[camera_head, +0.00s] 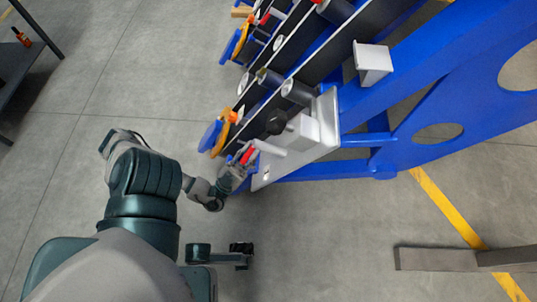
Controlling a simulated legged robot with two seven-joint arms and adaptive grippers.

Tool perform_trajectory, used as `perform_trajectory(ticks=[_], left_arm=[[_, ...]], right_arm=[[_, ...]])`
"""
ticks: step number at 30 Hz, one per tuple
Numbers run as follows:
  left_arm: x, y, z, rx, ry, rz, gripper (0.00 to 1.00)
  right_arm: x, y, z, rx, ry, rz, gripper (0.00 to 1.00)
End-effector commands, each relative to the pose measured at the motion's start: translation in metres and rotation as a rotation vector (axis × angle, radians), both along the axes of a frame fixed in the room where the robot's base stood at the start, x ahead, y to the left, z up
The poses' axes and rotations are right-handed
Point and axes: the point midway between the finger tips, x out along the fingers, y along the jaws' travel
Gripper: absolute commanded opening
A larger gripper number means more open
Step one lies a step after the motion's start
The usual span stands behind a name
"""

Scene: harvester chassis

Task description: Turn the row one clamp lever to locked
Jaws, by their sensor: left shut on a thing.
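The row one clamp appears to be the pale grey block (303,132) on a light metal plate at the near end of the blue frame, with a dark round knob (276,122) beside it. A lever with a pale bar (269,148) and a red end (247,155) sticks out from it toward the left. My left gripper (238,170) is at the red end, its fingers shut on the lever. The fingers partly hide the grip.
The blue chassis frame (440,75) fills the upper right. Dark rails with rollers (298,92) and more red and orange parts (243,43) run up and away. A grey beam (435,259) lies at lower right.

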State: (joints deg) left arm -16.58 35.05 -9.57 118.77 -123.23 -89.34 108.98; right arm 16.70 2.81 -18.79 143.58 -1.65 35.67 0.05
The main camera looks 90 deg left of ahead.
Motion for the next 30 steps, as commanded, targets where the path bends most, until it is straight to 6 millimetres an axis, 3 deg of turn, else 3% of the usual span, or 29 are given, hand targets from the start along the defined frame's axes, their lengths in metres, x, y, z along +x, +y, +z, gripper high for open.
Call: perform_trajectory(ticks=[1, 22, 23, 25, 26, 30], left_arm=[[-0.0046, -0.0019, -0.0072, 0.019, 0.018, -0.012, 0.0], [-0.0101, 0.0045, -0.0083, 0.08, 0.008, -0.034, 0.0], [-0.01, 0.0045, -0.0084, 0.08, 0.008, -0.034, 0.2], [-0.01, 0.0048, -0.0082, 0.079, 0.008, -0.033, 0.38], [-0.0097, 0.0051, -0.0078, 0.079, 0.007, -0.034, 0.43], [-0.0088, 0.0064, -0.0063, 0.078, 0.002, -0.032, 0.43]], right_arm=[[0.0008, 0.0002, -0.0024, 0.0, 0.002, 0.0, 0.85], [0.003, 0.0049, -0.0016, -0.004, -0.003, 0.001, 0.85], [0.0031, 0.0048, -0.0016, -0.004, -0.003, 0.001, 0.85], [0.0029, 0.0048, -0.0015, -0.004, -0.004, 0.001, 0.85], [0.0029, 0.0047, -0.0013, -0.004, -0.004, 0.0, 0.85], [0.0028, 0.0046, -0.0008, -0.004, -0.004, 0.0, 0.85]])
